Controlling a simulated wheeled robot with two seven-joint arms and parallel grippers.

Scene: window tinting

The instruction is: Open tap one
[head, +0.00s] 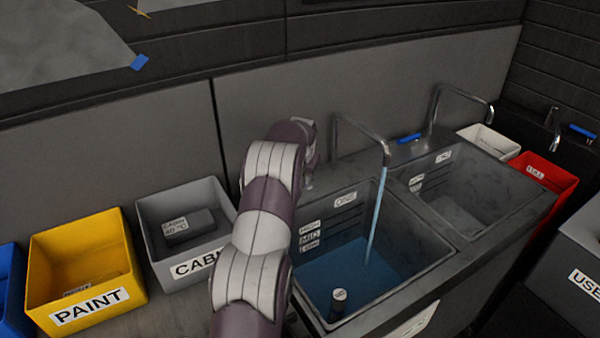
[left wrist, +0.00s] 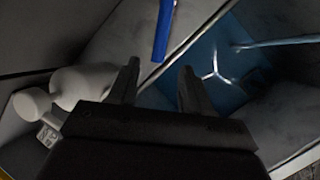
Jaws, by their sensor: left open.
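Tap one's spout (head: 360,128) arches over the left basin labelled ONE (head: 330,268). A stream of water (head: 374,222) runs from it into blue water (head: 365,270) in the basin. Tap one's blue handle (left wrist: 163,30) shows in the left wrist view, just beyond my fingertips; in the head view my arm hides it. My left gripper (left wrist: 158,66) is open, with nothing visible between its fingers. In the head view my left arm reaches over the basin's left side, and its gripper is mostly hidden. My right gripper is not in view.
Tap two (head: 462,92) with a blue handle (head: 408,138) stands by the right basin. A labelled cylinder (head: 338,300) stands in the left basin. Yellow PAINT bin (head: 110,255) and grey bin (head: 225,203) lie left; a red bin (head: 560,183) lies right. Pale rounded objects (left wrist: 85,85) are left of my fingers.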

